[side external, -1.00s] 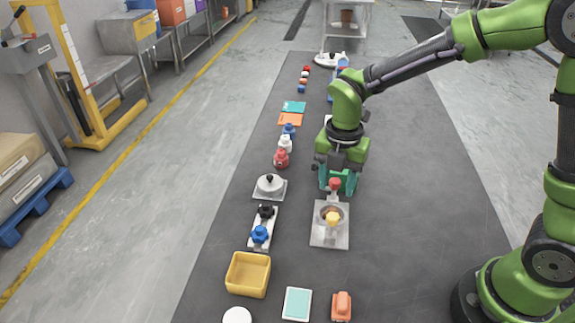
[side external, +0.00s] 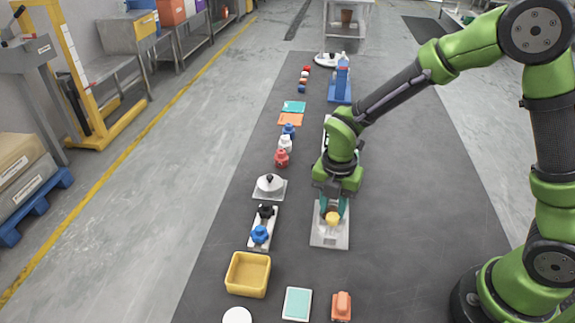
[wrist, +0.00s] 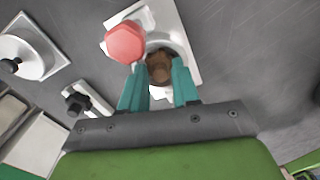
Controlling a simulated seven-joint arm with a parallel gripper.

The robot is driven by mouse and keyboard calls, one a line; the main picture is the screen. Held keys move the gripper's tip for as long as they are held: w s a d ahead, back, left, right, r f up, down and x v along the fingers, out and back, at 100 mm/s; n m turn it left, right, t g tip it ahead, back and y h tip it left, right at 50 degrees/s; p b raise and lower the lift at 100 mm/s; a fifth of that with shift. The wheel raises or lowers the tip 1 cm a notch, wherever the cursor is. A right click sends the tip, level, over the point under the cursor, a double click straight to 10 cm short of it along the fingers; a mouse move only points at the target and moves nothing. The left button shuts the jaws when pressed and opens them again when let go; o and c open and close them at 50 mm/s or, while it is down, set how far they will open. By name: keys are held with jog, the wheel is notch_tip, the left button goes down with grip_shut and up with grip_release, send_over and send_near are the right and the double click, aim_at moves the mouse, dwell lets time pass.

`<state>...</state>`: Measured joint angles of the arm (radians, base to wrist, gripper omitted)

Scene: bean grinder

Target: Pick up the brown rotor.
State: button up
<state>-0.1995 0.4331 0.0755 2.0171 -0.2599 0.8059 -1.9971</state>
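The brown rotor (wrist: 160,67) sits in the round bowl of a pale grey base plate (side external: 330,239). My gripper (wrist: 160,70) is open, pointing down, with one teal finger on each side of the rotor. The gap to each finger is small, and I cannot tell whether they touch it. In the side external view my gripper (side external: 333,207) is low over the bowl and hides its far part. A red knob (wrist: 125,43) stands beside the bowl, close to the left finger.
To the left are a white domed plate (side external: 270,187), a white board with black (side external: 266,211) and blue (side external: 260,234) knobs, and a yellow bin (side external: 248,274). An orange block (side external: 342,306) and a teal-topped tile (side external: 297,303) lie nearer. The mat to the right is clear.

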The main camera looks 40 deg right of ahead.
grip_shut()
